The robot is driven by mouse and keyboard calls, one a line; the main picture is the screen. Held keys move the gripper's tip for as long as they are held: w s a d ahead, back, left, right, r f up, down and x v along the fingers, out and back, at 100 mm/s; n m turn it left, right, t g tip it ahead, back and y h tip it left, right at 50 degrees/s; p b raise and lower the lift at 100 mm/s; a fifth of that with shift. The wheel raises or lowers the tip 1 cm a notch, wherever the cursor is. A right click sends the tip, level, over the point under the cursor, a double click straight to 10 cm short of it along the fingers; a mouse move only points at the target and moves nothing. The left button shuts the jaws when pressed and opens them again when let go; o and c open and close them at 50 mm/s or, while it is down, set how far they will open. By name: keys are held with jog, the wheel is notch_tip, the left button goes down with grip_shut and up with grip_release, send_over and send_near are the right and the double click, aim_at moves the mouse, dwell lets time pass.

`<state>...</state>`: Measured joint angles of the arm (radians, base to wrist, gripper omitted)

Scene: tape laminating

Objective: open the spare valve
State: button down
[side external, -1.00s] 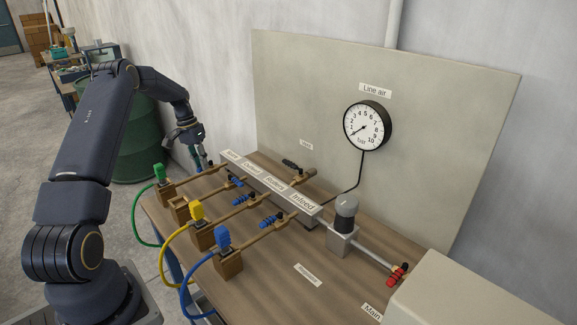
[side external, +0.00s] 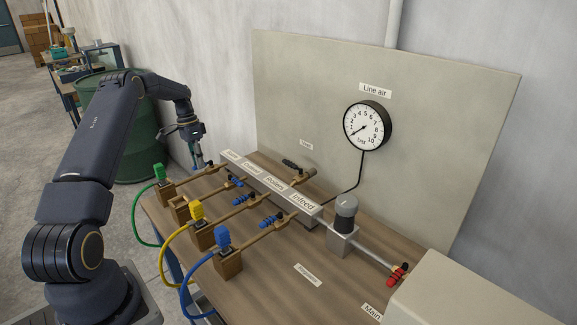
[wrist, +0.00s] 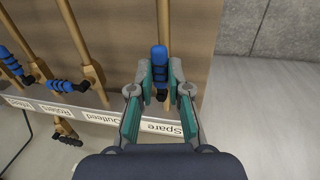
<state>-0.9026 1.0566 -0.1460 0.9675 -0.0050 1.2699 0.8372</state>
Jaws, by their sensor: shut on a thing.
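The spare valve's blue lever (wrist: 160,58) lies between my fingers in the wrist view, roughly in line with its brass pipe (wrist: 163,20). The "Spare" label (wrist: 164,128) is on the white manifold just below it. My gripper (wrist: 159,88) is shut on the lever, with one teal-padded finger on each side. In the side view my gripper (side external: 197,156) is at the far left end of the manifold (side external: 265,182); the lever itself is hard to make out there.
A black-handled valve (side external: 291,164) is behind the manifold. Green (side external: 159,172), yellow (side external: 197,211) and blue (side external: 222,237) hose connectors stand at the bench front. The gauge (side external: 367,126) needle points to the low end.

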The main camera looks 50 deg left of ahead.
jog(key=c, duration=1.1)
grip_release()
jog(key=shift+r, duration=0.1)
jog(key=r, duration=0.4)
jog(key=a+r, duration=0.1)
jog(key=r, duration=0.2)
jog(key=a+r, duration=0.1)
jog(key=r, duration=0.3)
jog(key=shift+a+r, duration=0.15)
jog(key=shift+r, duration=0.2)
